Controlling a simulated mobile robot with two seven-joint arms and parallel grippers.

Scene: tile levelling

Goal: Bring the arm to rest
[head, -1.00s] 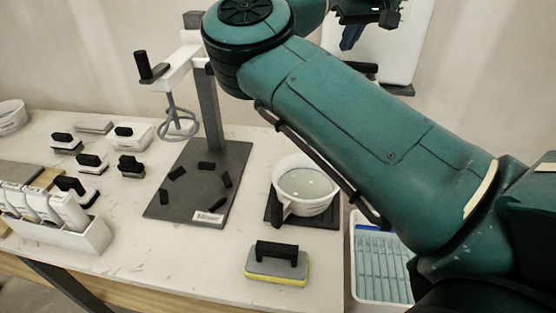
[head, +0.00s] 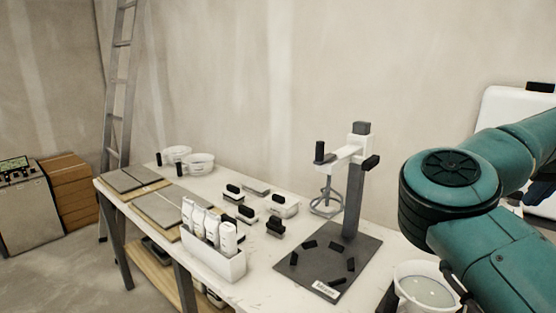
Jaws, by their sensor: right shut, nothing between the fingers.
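My right arm (head: 450,195) comes in from the right edge, its green elbow raised beside the table. My right gripper (head: 541,192) shows only in small part at the right edge, dark in front of a white panel. It is shut and empty, clear of the table, and the rest of it is cut off or hidden by the arm. My left gripper is not in view.
The table (head: 262,290) carries a mixing stand (head: 354,200), a white bucket (head: 424,283) close below my right arm, a white holder with bottles (head: 215,260), several black-handled tools, and grey tiles (head: 168,210). A ladder (head: 120,80) leans behind.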

